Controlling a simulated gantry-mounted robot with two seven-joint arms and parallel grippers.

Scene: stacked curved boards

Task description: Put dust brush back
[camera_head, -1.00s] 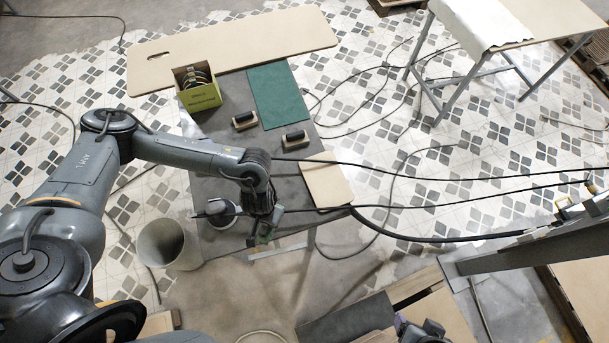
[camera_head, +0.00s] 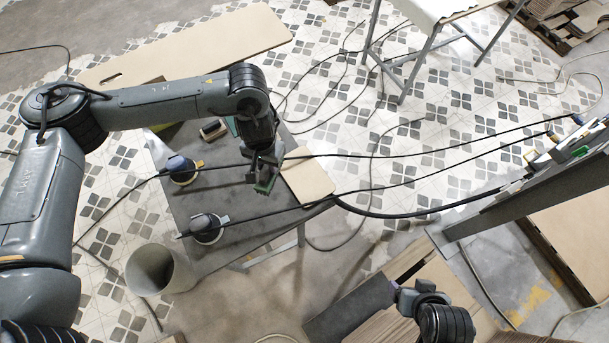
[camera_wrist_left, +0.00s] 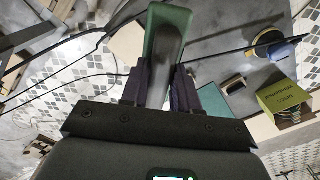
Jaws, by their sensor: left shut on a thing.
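The dust brush (camera_head: 265,186), a green piece with a grey handle, is in my left gripper (camera_head: 263,163). In the left wrist view the brush (camera_wrist_left: 168,25) stands between the two dark fingers (camera_wrist_left: 165,90), which are shut on its handle. In the head view the brush hangs over the right part of the dark grey table (camera_head: 245,235), near the tan sheet. Its height above the table is hard to tell. My right arm shows at the bottom right; its gripper (camera_head: 398,288) is small there and its fingers are unclear.
Two round sanders (camera_head: 207,228) (camera_head: 182,169) with hoses stand on the table's left side. A sanding block (camera_head: 213,130) and the green-yellow box (camera_wrist_left: 283,98) are farther back. The tan sheet (camera_head: 306,177) lies at the right edge. A grey cylinder (camera_head: 160,270) stands beside the table. Hoses cross the workspace.

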